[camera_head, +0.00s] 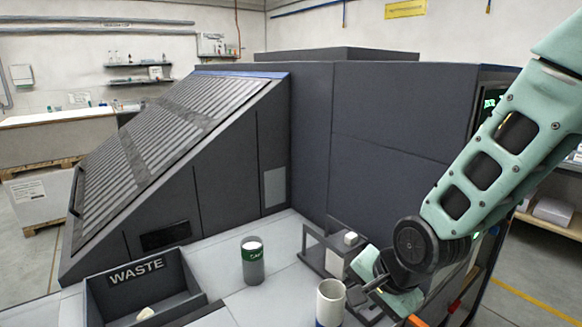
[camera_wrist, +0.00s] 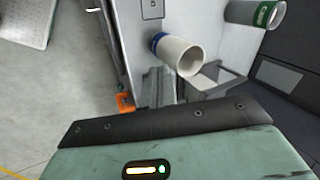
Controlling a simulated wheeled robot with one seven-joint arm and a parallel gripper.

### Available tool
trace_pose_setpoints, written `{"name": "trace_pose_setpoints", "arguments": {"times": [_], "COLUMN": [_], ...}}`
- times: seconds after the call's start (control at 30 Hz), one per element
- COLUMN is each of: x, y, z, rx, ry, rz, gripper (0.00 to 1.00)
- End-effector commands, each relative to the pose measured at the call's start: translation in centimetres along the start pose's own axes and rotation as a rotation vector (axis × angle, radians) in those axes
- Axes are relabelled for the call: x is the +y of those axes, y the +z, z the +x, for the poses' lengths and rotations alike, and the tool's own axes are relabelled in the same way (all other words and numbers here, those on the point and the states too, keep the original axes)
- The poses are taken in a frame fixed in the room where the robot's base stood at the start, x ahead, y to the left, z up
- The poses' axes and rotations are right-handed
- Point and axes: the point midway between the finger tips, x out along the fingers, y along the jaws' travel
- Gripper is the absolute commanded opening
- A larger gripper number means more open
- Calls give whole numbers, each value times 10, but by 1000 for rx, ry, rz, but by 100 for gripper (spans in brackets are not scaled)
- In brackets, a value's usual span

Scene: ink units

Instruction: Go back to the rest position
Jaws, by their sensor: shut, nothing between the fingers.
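My gripper (camera_head: 362,291) is low at the right of the head view, over the light worktop, with its fingers shut and empty. My arm comes down to it from the upper right. A white cylinder with a blue band (camera_head: 330,303) stands just left of the gripper, apart from it as far as I can tell. The cylinder also shows in the wrist view (camera_wrist: 183,57). In the wrist view, the green gripper body fills the bottom; the fingertips are not clear there.
A grey canister with a green label (camera_head: 253,262) stands on the worktop (camera_head: 280,240). A dark WASTE bin (camera_head: 140,275) holds a pale piece. A small dark frame (camera_head: 322,250) with a white-topped part is behind my gripper. A large dark machine (camera_head: 385,130) stands behind.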

Motion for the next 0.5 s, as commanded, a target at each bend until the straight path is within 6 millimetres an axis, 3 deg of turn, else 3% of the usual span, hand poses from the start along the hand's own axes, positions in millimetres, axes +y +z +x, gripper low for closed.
{"name": "trace_pose_setpoints", "arguments": {"times": [0.1, 0.23, 0.4, 0.5], "x": [18, 47, 84, 97], "y": [42, 80, 112, 121], "z": [-30, -62, -96, -109], "rx": [-70, -169, -297, -348], "ry": [83, 164, 232, 251], "rz": [-381, -785, -1187, -1325], "gripper": [0, 0, 0, 0]}}
